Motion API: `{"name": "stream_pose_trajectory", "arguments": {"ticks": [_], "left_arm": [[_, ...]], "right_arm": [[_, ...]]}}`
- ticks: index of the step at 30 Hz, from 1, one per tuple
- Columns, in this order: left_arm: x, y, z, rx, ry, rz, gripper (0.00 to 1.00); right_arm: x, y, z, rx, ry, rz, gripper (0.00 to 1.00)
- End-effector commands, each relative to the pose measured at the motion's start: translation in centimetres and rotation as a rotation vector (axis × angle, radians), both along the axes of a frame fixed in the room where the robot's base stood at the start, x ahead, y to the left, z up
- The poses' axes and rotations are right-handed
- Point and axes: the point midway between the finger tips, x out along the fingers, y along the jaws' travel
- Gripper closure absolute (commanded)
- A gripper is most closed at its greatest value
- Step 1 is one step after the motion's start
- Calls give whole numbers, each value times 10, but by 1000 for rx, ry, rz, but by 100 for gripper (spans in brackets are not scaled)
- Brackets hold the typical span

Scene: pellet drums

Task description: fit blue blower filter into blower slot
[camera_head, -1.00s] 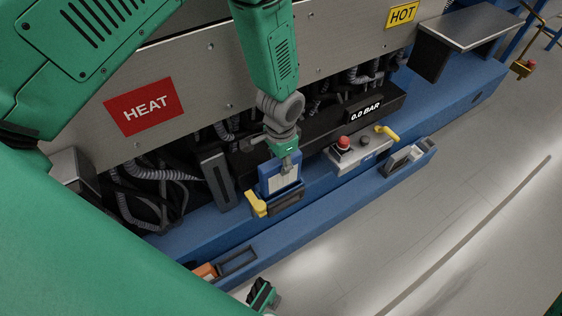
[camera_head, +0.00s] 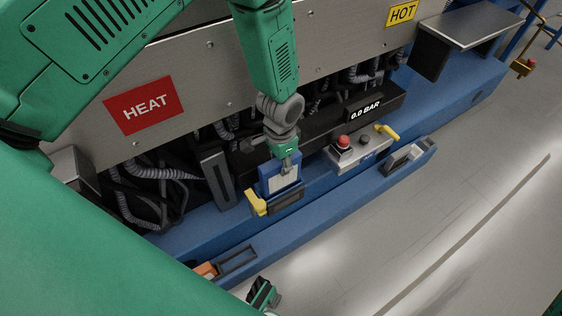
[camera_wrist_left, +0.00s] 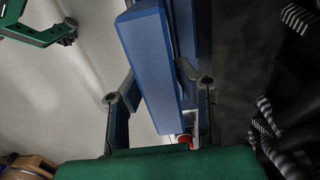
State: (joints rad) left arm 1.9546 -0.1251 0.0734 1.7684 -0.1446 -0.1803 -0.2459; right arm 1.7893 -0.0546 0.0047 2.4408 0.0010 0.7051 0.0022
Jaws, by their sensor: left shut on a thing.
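The blue filter (camera_head: 268,184), with a pale panel on its face, stands roughly upright at the black slot frame (camera_head: 287,203) beside the yellow lever (camera_head: 256,202). I cannot tell how deep it sits in the slot. My left gripper (camera_head: 286,167) is above it and shut on its upper part. In the left wrist view the filter is a long blue block (camera_wrist_left: 152,60) between the two fingers of my left gripper (camera_wrist_left: 155,85). My right gripper (camera_head: 263,294) is at the bottom edge, partly cut off; its finger state is unclear.
A grey control box with a red button (camera_head: 343,142) and a yellow handle (camera_head: 387,132) is to the right. The black unit reads 0.0 BAR (camera_head: 366,111). Dark hoses (camera_head: 150,175) hang behind. An orange piece (camera_head: 205,270) lies by the front ledge. The floor at right is clear.

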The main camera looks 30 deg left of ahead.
Motion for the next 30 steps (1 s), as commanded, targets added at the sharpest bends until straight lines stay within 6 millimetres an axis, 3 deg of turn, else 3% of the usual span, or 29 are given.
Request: {"name": "stream_pose_trajectory", "arguments": {"ticks": [30], "left_arm": [[0, 0, -26, 0, 0, 0, 100]], "right_arm": [[0, 0, -15, 0, 0, 0, 53]]}}
